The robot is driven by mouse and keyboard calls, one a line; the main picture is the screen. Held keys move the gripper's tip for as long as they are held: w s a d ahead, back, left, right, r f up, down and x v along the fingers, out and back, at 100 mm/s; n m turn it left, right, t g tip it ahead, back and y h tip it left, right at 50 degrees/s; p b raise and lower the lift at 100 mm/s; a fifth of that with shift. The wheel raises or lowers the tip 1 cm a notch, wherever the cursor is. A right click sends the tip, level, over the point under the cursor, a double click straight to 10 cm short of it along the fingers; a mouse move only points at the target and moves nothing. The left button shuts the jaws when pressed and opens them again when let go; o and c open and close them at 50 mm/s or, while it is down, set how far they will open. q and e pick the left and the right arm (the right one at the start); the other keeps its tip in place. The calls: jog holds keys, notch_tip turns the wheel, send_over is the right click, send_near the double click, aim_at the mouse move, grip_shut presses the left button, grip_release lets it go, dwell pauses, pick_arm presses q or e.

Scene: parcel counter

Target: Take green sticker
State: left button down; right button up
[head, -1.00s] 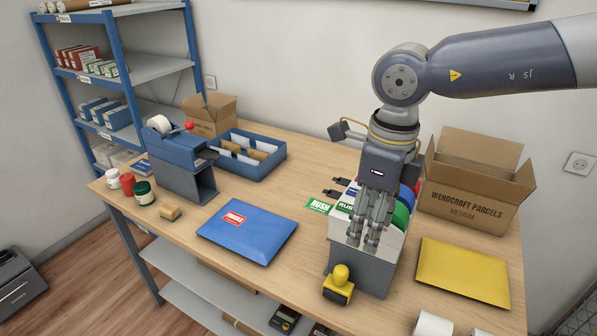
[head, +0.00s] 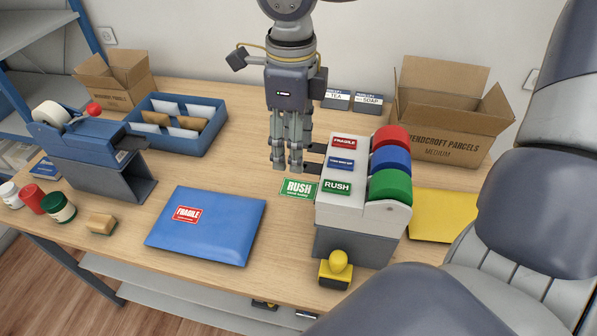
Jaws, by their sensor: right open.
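A green RUSH sticker (head: 299,188) shows just left of the sticker dispenser (head: 365,226); I cannot tell whether it hangs from the dispenser or lies on the table. The dispenser carries red, blue and green rolls, and a green RUSH label (head: 337,187) shows on its top beside the green roll (head: 390,186). My right gripper (head: 287,167) points down with fingers apart and nothing between them. Its tips are just behind the green sticker, apart from it in the picture. My left gripper is not in view.
A blue mailer (head: 207,240) with a FRAGILE sticker lies left of the dispenser. A yellow stamp (head: 336,268) is in front of it, a yellow mailer (head: 440,213) and open carton (head: 450,125) to its right. A blue divided tray (head: 178,130) stands behind left.

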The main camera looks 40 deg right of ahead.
jog(key=b, duration=0.3)
send_over(293, 187)
notch_tip(293, 187, down, 6)
jog(key=shift+r, duration=0.15)
notch_tip(293, 187, down, 4)
jog(key=b, duration=0.3)
jog(key=shift+r, duration=0.25)
jog(key=shift+f+b, duration=0.3)
jog(key=shift+b, duration=0.3)
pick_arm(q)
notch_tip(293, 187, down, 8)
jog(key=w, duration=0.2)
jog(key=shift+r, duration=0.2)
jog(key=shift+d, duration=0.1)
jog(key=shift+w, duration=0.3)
pick_arm(e)
jog(key=c, duration=0.5)
